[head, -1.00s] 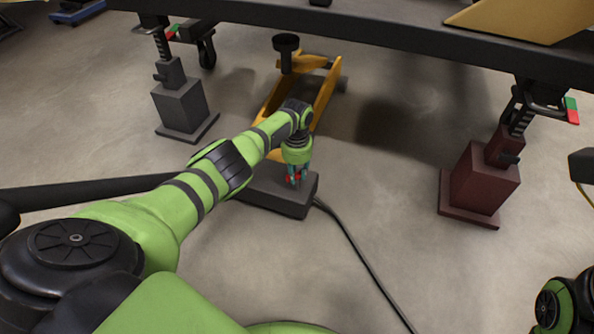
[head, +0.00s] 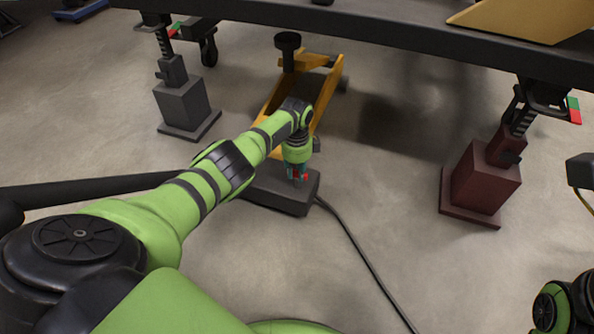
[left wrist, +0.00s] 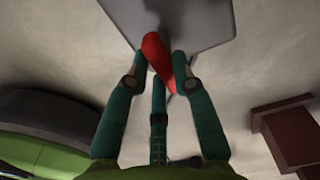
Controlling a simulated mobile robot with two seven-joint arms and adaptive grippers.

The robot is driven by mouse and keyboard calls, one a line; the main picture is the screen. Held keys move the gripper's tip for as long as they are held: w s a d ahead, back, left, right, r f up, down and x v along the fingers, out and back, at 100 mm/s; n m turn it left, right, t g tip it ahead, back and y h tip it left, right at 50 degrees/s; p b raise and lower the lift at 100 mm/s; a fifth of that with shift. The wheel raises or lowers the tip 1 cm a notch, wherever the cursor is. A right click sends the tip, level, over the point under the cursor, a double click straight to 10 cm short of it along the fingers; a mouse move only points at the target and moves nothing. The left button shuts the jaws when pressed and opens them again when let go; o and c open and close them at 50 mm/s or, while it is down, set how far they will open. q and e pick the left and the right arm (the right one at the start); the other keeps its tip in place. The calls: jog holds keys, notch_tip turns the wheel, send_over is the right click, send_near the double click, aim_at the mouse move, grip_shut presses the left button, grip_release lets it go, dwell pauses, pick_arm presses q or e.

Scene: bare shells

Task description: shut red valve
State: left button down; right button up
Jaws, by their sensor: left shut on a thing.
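The red valve (left wrist: 155,52) shows in the left wrist view as a slanted red handle between my fingers. In the head view only small bits of red show at the fingertips. It is on a dark grey box (head: 277,201), whose top also shows in the left wrist view (left wrist: 205,22). My left gripper (head: 297,173) points down over the right part of this box. Its teal fingers (left wrist: 159,78) are shut on the red valve, one on each side, with a third finger behind. The valve's lower part is hidden. My right gripper is not in view.
A black hose (head: 355,251) runs from the box toward the front. A yellow jack (head: 325,88) stands behind my wrist. A grey stand (head: 182,103) and a dark red stand (head: 484,183) hold up a dark beam (head: 400,37). Bare floor lies between.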

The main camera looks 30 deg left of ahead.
aim_at(297, 173)
pick_arm(q)
jog(key=shift+m, duration=0.4)
jog(key=c, duration=1)
grip_release()
jog(key=shift+c, duration=0.2)
notch_tip(297, 173, up, 12)
jog(key=shift+d, duration=0.1)
